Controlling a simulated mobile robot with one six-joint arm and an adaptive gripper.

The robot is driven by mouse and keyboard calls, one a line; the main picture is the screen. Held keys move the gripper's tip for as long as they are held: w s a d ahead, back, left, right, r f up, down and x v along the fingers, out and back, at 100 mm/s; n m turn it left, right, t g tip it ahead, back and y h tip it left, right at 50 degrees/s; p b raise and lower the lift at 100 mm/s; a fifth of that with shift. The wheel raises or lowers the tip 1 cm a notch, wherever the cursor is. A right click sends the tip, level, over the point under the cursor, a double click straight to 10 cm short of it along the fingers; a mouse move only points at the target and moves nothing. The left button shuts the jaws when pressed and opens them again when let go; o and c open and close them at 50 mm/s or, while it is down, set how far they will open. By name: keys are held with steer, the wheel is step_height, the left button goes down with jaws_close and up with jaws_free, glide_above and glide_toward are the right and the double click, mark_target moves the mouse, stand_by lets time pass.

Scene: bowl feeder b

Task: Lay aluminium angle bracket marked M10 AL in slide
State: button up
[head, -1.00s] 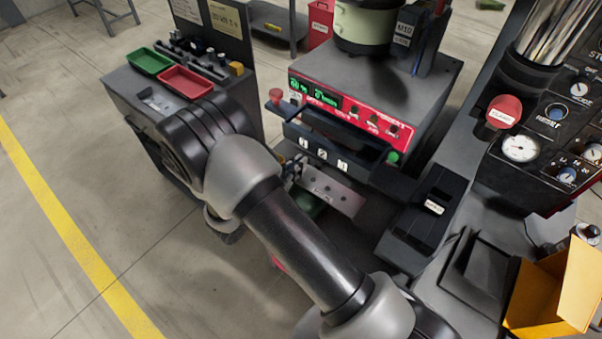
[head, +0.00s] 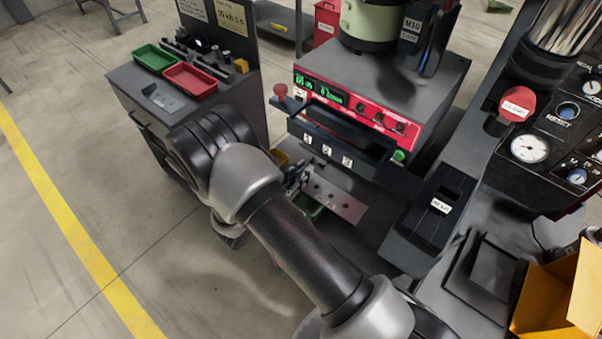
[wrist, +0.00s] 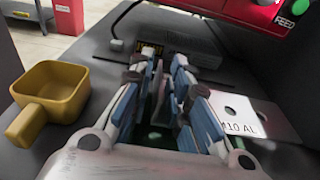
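The aluminium angle bracket (head: 338,202) is a pale plate with holes. Its "M10 AL" marking shows in the wrist view (wrist: 250,118). My gripper (head: 298,178) is at the plate's left end, in front of the red-faced machine. In the wrist view my gripper (wrist: 168,85) has blue-padded fingers close together, with the plate reaching out to the right of them. It appears to grip the bracket, though the gripped edge is hidden between the fingers. A black sloping unit with a white label (head: 432,215) stands right of the bracket and may be the slide; they are apart.
The red-faced machine (head: 350,105) has slots numbered 1 to 3. A yellow scoop (wrist: 50,95) lies left of my fingers. Green (head: 154,58) and red (head: 190,80) trays sit on the left cabinet. A control panel (head: 545,140) and an orange box (head: 555,295) stand at right.

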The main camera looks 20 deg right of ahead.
steer(key=shift+o, duration=0.5)
steer(key=shift+r, duration=0.15)
steer(key=shift+s+a+r, duration=0.1)
steer(key=shift+a+r, duration=0.05)
steer(key=shift+a, duration=0.1)
steer(key=p+v, duration=0.2)
steer(key=v, duration=0.9)
steer(key=shift+a+p, duration=0.2)
steer(key=shift+p, duration=0.1)
steer(key=shift+s, duration=0.2)
